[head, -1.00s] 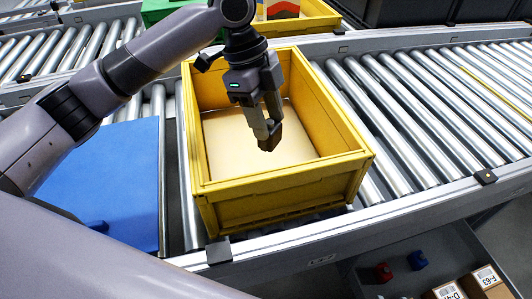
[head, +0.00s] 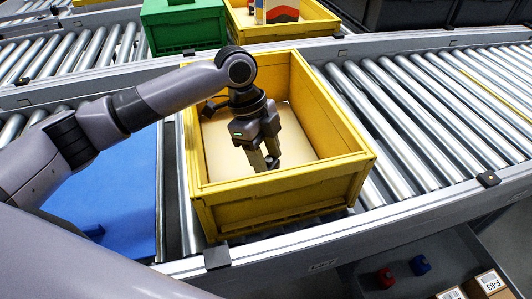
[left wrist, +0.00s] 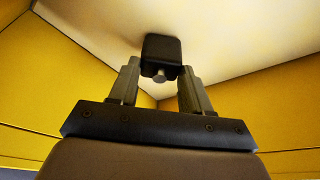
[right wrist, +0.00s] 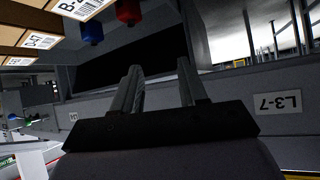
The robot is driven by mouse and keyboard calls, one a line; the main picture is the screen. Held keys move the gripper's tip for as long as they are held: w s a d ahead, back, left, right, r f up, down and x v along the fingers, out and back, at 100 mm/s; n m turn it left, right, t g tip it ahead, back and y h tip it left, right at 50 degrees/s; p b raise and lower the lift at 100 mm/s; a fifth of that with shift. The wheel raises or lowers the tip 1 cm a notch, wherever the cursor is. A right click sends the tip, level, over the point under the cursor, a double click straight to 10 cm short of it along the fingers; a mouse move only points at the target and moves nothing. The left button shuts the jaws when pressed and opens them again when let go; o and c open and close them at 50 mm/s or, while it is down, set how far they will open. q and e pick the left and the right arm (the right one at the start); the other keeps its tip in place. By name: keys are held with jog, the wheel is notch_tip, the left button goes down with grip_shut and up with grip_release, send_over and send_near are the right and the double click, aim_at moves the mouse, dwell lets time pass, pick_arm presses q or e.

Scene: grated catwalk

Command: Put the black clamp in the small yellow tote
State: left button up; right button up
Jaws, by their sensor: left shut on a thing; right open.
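The small yellow tote (head: 285,193) stands on the roller conveyor, open at the top, with a pale floor (head: 228,150). My left gripper (head: 264,160) reaches down inside it. It is shut on the black clamp (left wrist: 161,50), a small dark block with a round pale knob, seen at the fingertips in the left wrist view. The clamp is close to the tote's floor; I cannot tell whether it touches. In the head view the clamp is mostly hidden by the fingers. My right gripper (right wrist: 160,75) is open and empty, outside the tote.
A blue panel (head: 115,185) lies left of the tote. A green crate (head: 184,25) and another yellow tote (head: 290,30) stand behind. Rollers to the right are bare.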

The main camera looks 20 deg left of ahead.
pick_arm(q)
jog(key=o, duration=1.2)
jog(key=shift+f, duration=0.1)
jog(key=shift+o, duration=0.2)
jog(key=p+v, duration=0.1)
jog(key=v, duration=1.1)
